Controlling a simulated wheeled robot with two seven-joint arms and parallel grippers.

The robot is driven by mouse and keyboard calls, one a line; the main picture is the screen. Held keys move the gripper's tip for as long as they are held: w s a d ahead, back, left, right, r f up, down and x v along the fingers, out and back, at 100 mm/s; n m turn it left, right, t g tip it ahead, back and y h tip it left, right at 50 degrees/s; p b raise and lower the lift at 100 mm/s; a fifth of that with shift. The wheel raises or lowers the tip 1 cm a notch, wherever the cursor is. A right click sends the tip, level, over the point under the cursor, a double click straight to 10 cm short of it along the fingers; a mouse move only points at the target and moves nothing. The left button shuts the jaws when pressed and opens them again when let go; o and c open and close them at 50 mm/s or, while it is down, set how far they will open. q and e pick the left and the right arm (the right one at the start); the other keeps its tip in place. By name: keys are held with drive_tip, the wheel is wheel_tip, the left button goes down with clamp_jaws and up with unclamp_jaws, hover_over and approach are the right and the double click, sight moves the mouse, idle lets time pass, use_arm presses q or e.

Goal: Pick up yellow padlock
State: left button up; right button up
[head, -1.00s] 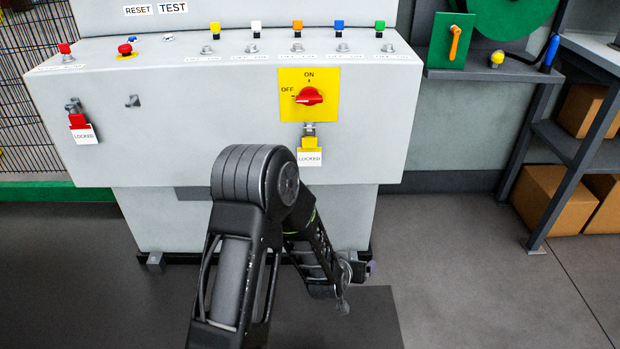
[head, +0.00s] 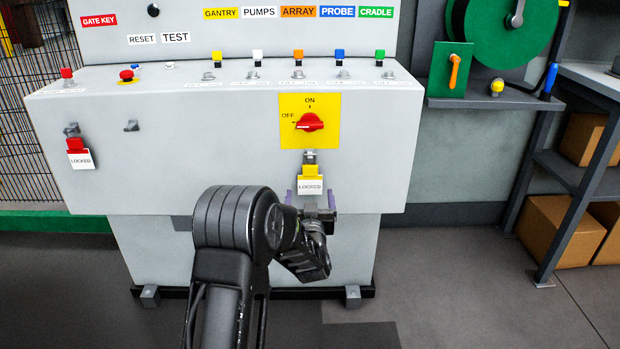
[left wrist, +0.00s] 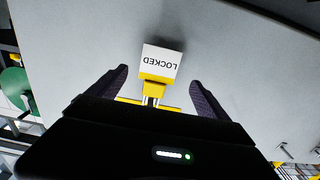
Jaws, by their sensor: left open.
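The yellow padlock (head: 311,171) hangs from a metal hasp below the red rotary switch on the grey console's front. A white tag marked LOCKED (head: 310,187) hangs over its lower part. My left gripper (head: 312,204) is open just below the padlock, its two fingers pointing up on either side of the tag's lower edge. In the left wrist view the padlock (left wrist: 154,87) and its tag appear upside down between the open fingers (left wrist: 158,84), with gaps on both sides. I see no contact. My right gripper does not show.
The red rotary switch (head: 310,122) on its yellow plate is just above the padlock. A red padlock (head: 76,145) with a LOCKED tag hangs at the left of the console. Coloured toggles line the ledge above. Shelving with boxes (head: 563,232) stands at the right.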

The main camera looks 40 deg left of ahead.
sight(310, 178)
use_arm(q)
drive_tip(key=shift+w+a, duration=0.1)
drive_tip(key=shift+w, duration=0.1)
drive_tip(key=b+x, duration=0.1)
drive_tip(key=x, duration=0.4)
drive_tip(key=shift+w+r, duration=0.1)
idle(0.6)
drive_tip(key=c, duration=1.5)
drive_tip(key=shift+r, duration=0.2)
drive_tip(key=shift+r+p, duration=0.3)
drive_tip(key=shift+r, duration=0.3)
drive_tip(key=p+v, duration=0.2)
drive_tip(key=v, duration=1.6)
